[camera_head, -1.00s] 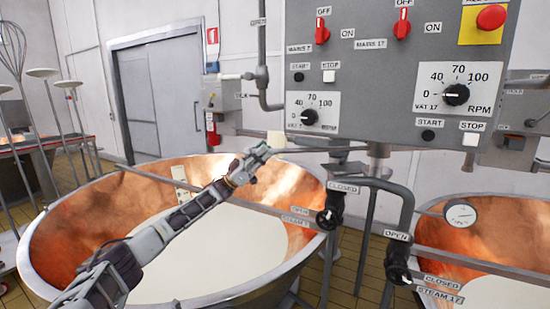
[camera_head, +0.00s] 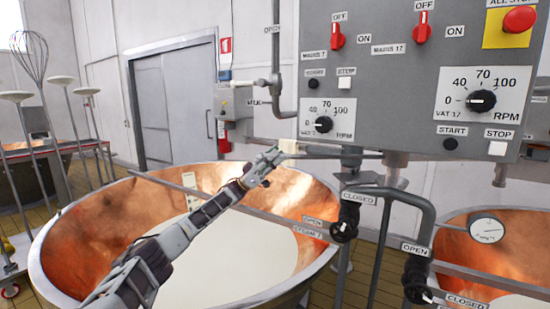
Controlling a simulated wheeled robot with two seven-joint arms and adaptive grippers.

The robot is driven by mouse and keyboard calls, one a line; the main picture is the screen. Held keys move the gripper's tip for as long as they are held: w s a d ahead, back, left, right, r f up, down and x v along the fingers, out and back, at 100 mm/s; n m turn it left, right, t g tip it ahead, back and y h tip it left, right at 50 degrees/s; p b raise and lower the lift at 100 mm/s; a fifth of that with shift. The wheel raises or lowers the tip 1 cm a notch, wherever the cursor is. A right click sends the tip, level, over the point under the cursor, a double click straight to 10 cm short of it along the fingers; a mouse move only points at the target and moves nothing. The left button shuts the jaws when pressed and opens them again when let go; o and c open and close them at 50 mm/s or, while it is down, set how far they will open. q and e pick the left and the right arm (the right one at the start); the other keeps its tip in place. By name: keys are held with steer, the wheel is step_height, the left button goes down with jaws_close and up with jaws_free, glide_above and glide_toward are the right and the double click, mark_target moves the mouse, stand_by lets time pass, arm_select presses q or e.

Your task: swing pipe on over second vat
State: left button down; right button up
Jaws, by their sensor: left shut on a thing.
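The swing pipe (camera_head: 330,150) is a grey, roughly level pipe below the control panel, with a pale cream block (camera_head: 288,146) at its left end. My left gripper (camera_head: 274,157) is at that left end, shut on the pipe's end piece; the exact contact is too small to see. It is above the far rim of the first copper vat (camera_head: 75,225), which holds a whitish liquid (camera_head: 235,250). The second copper vat (camera_head: 468,246) is at the right, partly cut off by the frame. My right gripper is not in view.
The grey control panel (camera_head: 400,90) hangs above the pipe. Valve pipes (camera_head: 428,215) with black handles stand between the vats. A dial gauge (camera_head: 487,230) sits at the second vat. Whisk and disc tools (camera_head: 35,60) stand at the left.

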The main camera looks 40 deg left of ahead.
arm_select(q)
steer(key=c, duration=1.6)
jaws_free()
steer(key=shift+w+a+r, duration=0.1)
steer(key=shift+a+r, duration=0.1)
steer(key=shift+a, duration=0.05)
steer(key=o, duration=0.3)
steer(key=shift+w+f, duration=0.2)
steer(key=shift+w, duration=0.1)
steer(key=shift+s, duration=0.2)
steer(key=v, duration=1.2)
